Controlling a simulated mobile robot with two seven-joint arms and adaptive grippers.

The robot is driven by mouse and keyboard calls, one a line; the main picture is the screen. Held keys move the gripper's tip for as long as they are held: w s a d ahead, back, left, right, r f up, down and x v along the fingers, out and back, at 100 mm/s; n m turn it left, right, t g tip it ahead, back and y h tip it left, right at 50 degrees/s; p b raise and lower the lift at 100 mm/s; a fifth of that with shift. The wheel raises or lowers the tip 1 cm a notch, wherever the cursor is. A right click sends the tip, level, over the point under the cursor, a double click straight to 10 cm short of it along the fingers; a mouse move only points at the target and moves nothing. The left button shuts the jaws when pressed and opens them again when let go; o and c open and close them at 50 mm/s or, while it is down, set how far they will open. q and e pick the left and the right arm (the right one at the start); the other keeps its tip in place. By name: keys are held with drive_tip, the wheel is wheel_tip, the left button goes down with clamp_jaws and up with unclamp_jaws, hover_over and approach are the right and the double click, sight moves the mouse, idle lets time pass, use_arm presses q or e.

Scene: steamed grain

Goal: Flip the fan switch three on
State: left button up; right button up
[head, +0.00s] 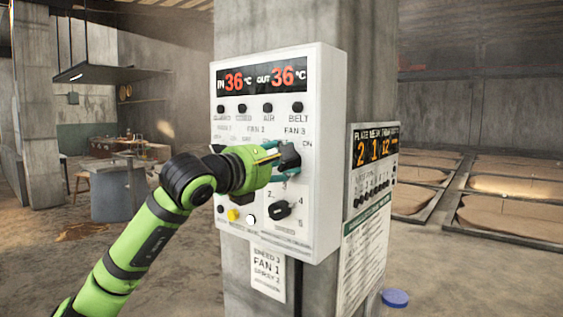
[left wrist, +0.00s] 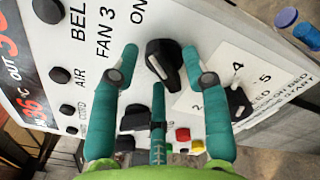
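The white control panel (head: 330,95) is on a concrete pillar. Its FAN 3 switch is a black rotary knob (head: 289,155) at the right, below the FAN 3 label, with ON printed at its upper right. In the left wrist view the knob (left wrist: 172,68) has a white pointer line and sits between my teal fingers; the ON label is off to its upper left. My left gripper (left wrist: 160,58) is open around the knob, the right fingertip very close to it and a gap at the left one. Contact is unclear. My right gripper is out of view.
A numbered black dial (head: 279,210) sits below the switch, with yellow (head: 233,215) and white (head: 251,219) buttons to its left. A row of black knobs (head: 268,107) is above. My arm hides part of the panel. A second panel (head: 374,150) stands at right.

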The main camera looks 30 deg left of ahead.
use_arm(q)
drive_tip(key=shift+s, duration=0.1)
drive_tip(key=s+a, duration=0.1)
drive_tip(key=s, duration=1)
drive_tip(key=shift+s, duration=0.35)
idle(0.5)
